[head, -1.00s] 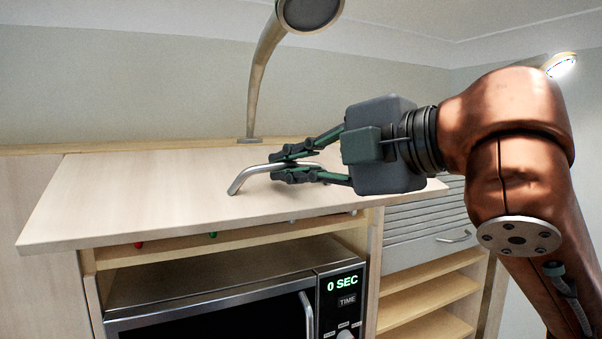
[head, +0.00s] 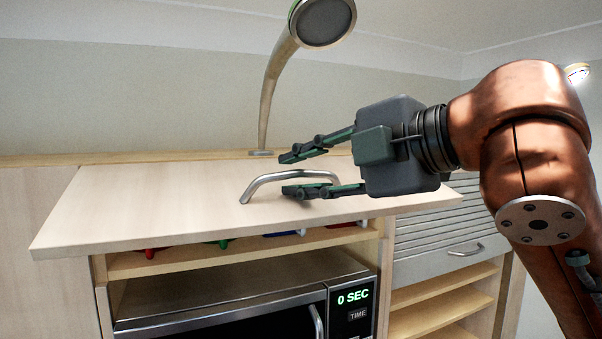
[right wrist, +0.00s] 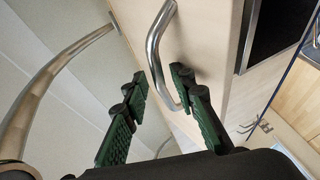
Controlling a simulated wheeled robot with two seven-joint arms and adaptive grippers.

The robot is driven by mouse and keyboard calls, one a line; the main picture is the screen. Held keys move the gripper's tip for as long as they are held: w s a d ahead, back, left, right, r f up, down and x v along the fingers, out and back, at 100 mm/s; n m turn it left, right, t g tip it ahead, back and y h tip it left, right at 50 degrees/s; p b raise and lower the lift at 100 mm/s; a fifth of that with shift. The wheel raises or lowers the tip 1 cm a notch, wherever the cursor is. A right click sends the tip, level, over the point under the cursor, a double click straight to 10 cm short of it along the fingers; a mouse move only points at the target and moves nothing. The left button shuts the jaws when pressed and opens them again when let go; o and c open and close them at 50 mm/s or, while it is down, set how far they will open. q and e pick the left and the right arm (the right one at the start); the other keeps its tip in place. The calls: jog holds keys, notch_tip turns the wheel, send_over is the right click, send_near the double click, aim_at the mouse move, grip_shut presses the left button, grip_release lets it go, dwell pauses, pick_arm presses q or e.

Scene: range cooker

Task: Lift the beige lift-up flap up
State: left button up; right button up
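My right gripper (head: 284,174) is open, with one finger on each side of the handle in the head view. In the right wrist view the fingers (right wrist: 157,82) are spread, with the handle's bend beside the right finger; I cannot tell whether they touch. My left gripper is not in view.
A microwave (head: 230,300) sits below the flap. A curved lamp (head: 275,90) rises behind it. A slatted roller shutter (head: 430,238) and open shelves (head: 440,305) are at the right. Red, green and blue items show under the flap.

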jog(key=shift+d, duration=0.1)
jog(key=v, duration=1.2)
